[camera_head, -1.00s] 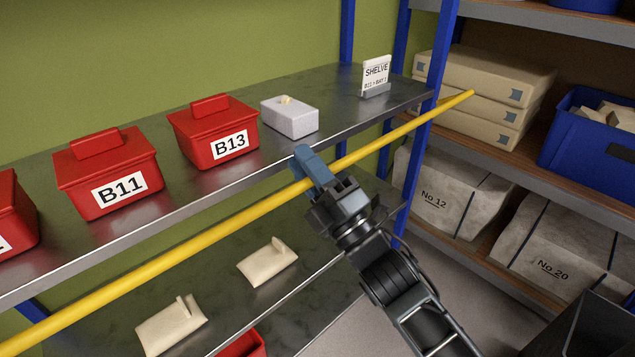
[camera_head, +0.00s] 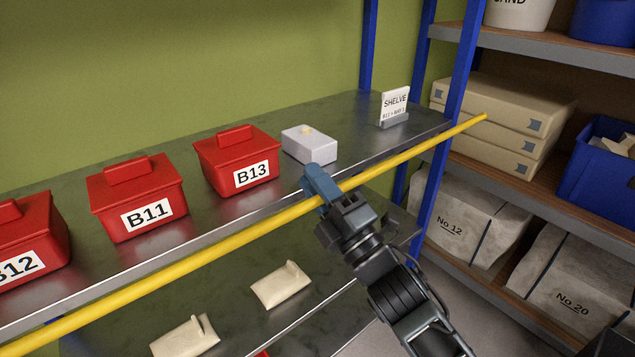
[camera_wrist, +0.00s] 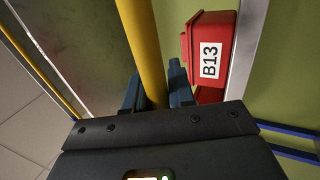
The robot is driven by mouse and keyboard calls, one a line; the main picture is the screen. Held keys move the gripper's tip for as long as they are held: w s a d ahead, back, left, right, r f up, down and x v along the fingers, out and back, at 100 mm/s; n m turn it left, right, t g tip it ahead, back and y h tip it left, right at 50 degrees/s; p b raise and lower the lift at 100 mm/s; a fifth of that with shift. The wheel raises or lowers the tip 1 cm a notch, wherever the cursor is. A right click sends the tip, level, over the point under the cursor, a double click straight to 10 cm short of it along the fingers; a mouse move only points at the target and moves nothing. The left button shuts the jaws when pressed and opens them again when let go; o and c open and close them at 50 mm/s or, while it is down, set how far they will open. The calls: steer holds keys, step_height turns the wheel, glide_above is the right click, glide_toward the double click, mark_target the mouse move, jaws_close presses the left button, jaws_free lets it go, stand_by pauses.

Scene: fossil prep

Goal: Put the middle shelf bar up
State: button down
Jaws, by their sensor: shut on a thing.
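The yellow shelf bar (camera_head: 222,241) runs diagonally along the front of the middle shelf (camera_head: 345,118), from lower left to upper right. My gripper (camera_head: 323,187) is shut on the bar right of its visible middle. In the wrist view the bar (camera_wrist: 143,50) passes between the two blue-grey fingers (camera_wrist: 152,92). In the head view the bar appears close to the shelf's front edge. Its right end lies in front of the blue upright (camera_head: 459,75); I cannot tell whether it touches the upright. Its left end is out of view.
Red bins B12 (camera_head: 30,235), B11 (camera_head: 137,198) and B13 (camera_head: 237,160), a pale grey box (camera_head: 309,145) and a sign (camera_head: 395,103) stand on the shelf. Wrapped bundles (camera_head: 281,286) lie on the shelf below. A second rack with boxes (camera_head: 500,115) and sacks stands at right.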

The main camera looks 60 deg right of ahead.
steer(key=shift+w+a+f, duration=0.1)
steer(key=shift+w+f, duration=0.05)
steer(key=shift+f, duration=0.65)
steer(key=c, duration=1.2)
jaws_free()
steer(key=shift+w+f, duration=0.1)
steer(key=shift+w, duration=0.05)
steer(key=shift+o, duration=0.7)
